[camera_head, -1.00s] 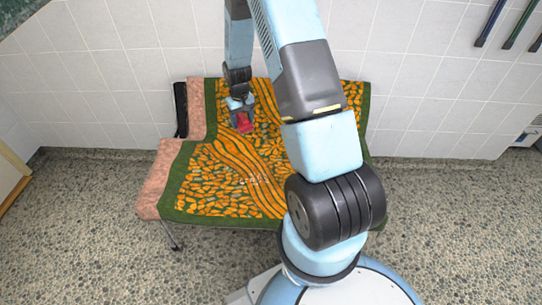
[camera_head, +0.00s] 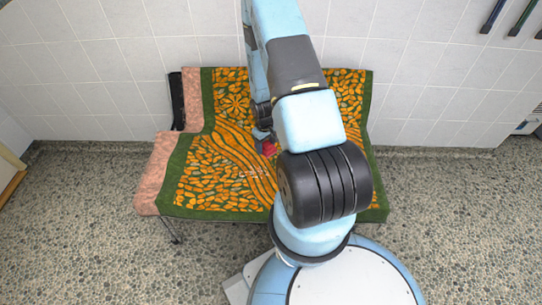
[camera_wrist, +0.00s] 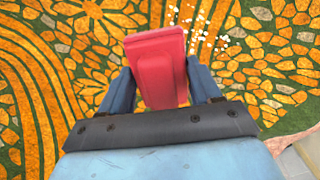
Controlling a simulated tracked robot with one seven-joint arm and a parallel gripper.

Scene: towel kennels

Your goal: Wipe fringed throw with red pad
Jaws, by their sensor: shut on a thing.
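The fringed throw (camera_head: 215,170), orange and dark green with a green border, is draped over a bench-like seat and its back. In the head view my arm hides part of its right half. My gripper (camera_wrist: 160,85) is shut on the red pad (camera_wrist: 158,62), which sits between its two blue fingers. In the head view the red pad (camera_head: 268,148) shows beside my arm, over the middle of the throw. Small white specks (camera_wrist: 205,30) lie on the throw just right of the pad in the wrist view. I cannot tell whether the pad touches the cloth.
The pink seat (camera_head: 153,180) shows at the throw's left edge, with a black part (camera_head: 176,100) behind it. A tiled wall (camera_head: 100,75) stands close behind. Speckled floor (camera_head: 80,220) is open on both sides. Dark handles hang at the upper right.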

